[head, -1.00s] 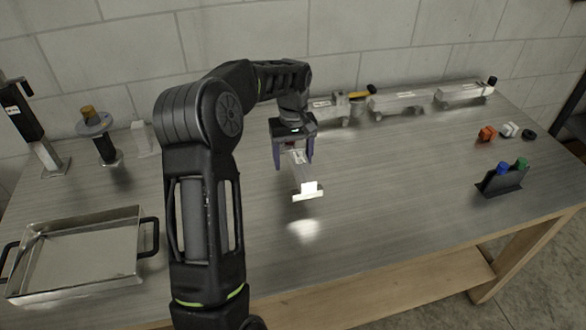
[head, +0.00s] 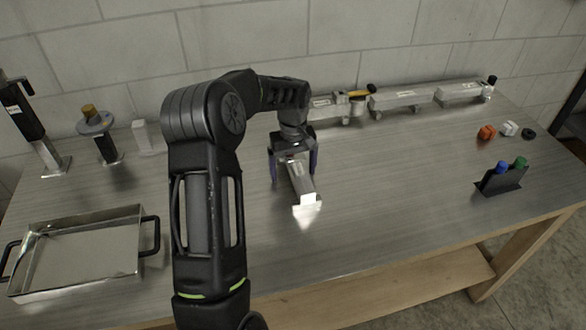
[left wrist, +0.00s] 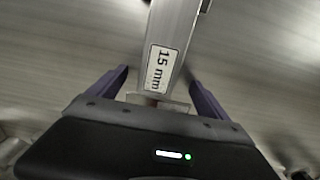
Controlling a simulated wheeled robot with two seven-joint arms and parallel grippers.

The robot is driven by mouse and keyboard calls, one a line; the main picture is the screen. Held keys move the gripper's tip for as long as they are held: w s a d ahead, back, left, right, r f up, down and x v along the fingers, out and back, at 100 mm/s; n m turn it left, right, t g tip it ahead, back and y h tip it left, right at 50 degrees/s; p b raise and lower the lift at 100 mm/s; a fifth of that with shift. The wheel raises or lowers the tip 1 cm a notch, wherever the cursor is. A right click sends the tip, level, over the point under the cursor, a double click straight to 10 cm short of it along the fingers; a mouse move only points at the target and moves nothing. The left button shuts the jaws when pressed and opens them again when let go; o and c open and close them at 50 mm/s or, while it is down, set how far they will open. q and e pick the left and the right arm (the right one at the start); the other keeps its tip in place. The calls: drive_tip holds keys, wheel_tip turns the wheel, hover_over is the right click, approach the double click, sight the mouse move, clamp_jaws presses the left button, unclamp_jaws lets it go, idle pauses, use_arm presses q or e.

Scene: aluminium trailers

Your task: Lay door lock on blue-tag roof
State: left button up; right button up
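A silver bar (head: 303,182) with a bright end is low over or on the table's middle; its contact with the table is unclear. In the left wrist view the bar (left wrist: 176,28) has a white "15 mm" label. My left gripper (head: 294,178) is over its far part, a finger on each side. In the left wrist view the gripper (left wrist: 157,80) looks open, with a gap beside the left finger. Aluminium trailers (head: 400,98) stand in a row along the back. I cannot make out a blue tag or identify the door lock. My right gripper is out of view.
A metal tray (head: 82,208) with black handles sits at front left. A stand with blue and green caps (head: 502,180) is at right, near small orange (head: 487,132) and white (head: 509,129) pieces. A yellow-black tool (head: 362,92) lies at the back. The front middle is clear.

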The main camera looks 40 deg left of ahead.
sight(293, 160)
use_arm(q)
drive_tip(key=shift+r, duration=0.1)
wheel_tip(293, 160, up, 12)
drive_tip(key=shift+r+b, duration=0.1)
drive_tip(key=shift+b, duration=0.4)
idle(0.6)
